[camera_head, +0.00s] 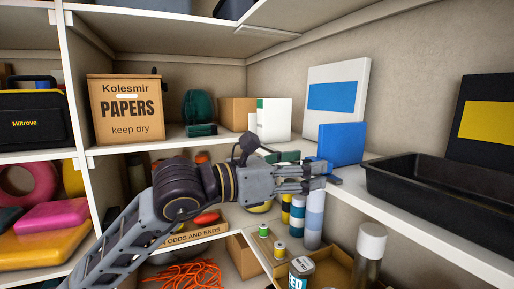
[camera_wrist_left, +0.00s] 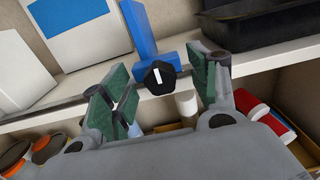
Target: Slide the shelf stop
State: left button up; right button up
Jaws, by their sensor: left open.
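The shelf stop (camera_head: 341,144) is a blue upright plate on the right-hand shelf, with a small blue foot at the shelf's front edge. In the left wrist view the blue shelf stop (camera_wrist_left: 139,28) stands upright, with a black knob (camera_wrist_left: 160,76) marked by a white line facing me. My left gripper (camera_head: 318,176) is open at the shelf's front edge, by the stop's foot. In the left wrist view its green-padded fingers (camera_wrist_left: 161,80) lie on either side of the knob, with gaps visible. Whether the knob lies fully between the pads is unclear. My right gripper is not in view.
A dark rail (camera_wrist_left: 42,109) runs along the shelf front. A white binder (camera_head: 338,80) stands behind the stop. A black tray (camera_head: 440,200) lies right of it, with some clear shelf between. Bottles and cans (camera_head: 314,215) stand below my left gripper.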

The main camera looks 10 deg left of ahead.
pick_arm(q)
jog(key=shift+a, duration=0.15)
jog(key=b+v, duration=0.4)
jog(key=v, duration=0.3)
jog(key=shift+s+a+b, duration=0.3)
dwell(0.8)
